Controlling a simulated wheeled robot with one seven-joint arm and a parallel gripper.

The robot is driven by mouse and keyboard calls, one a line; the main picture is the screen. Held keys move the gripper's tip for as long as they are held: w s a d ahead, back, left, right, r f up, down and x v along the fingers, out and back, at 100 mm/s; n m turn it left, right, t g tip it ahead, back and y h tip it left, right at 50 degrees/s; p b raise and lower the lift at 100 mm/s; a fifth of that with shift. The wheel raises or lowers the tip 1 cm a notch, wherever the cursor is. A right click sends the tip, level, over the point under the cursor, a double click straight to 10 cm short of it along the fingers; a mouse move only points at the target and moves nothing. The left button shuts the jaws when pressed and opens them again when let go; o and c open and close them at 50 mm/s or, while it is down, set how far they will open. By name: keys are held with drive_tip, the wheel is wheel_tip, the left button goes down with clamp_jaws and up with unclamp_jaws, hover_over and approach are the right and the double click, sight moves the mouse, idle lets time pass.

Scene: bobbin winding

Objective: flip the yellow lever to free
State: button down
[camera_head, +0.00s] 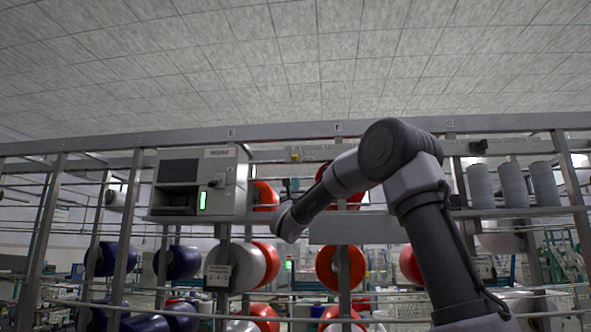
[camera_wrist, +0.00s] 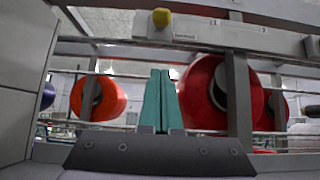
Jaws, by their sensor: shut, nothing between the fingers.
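A small yellow knob (camera_wrist: 162,18), which looks like the end of the yellow lever, shows at the top middle of the wrist view. It sits at a grey block (camera_wrist: 150,28) on a metal rail. It also shows as a small yellow spot (camera_head: 295,157) on the upper rail in the head view. My gripper (camera_wrist: 160,72) has teal fingers pressed together, empty, pointing up below the knob in the picture and apart from it. In the head view its teal fingers (camera_head: 290,184) are small, beside the grey machine box. The lever's exact setting cannot be read.
The grey machine box (camera_head: 220,168) with a green light stands left of my gripper. Red spools (camera_wrist: 203,92) and an orange-red spool (camera_wrist: 98,97) hang behind the fingers. A metal upright (camera_wrist: 237,90) stands to the right. Grey cones (camera_head: 512,185) stand far right.

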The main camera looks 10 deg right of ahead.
sight(295, 157)
drive_tip(key=shift+r, duration=2.7)
drive_tip(key=shift+s, duration=0.1)
drive_tip(key=shift+s+r+g, duration=0.15)
drive_tip(key=shift+r+g, duration=0.05)
drive_tip(key=shift+g, duration=0.4)
drive_tip(key=shift+s+a+r+g+y, duration=0.1)
drive_tip(key=shift+s+r+g+y, duration=0.15)
drive_tip(key=shift+g+y, duration=0.45)
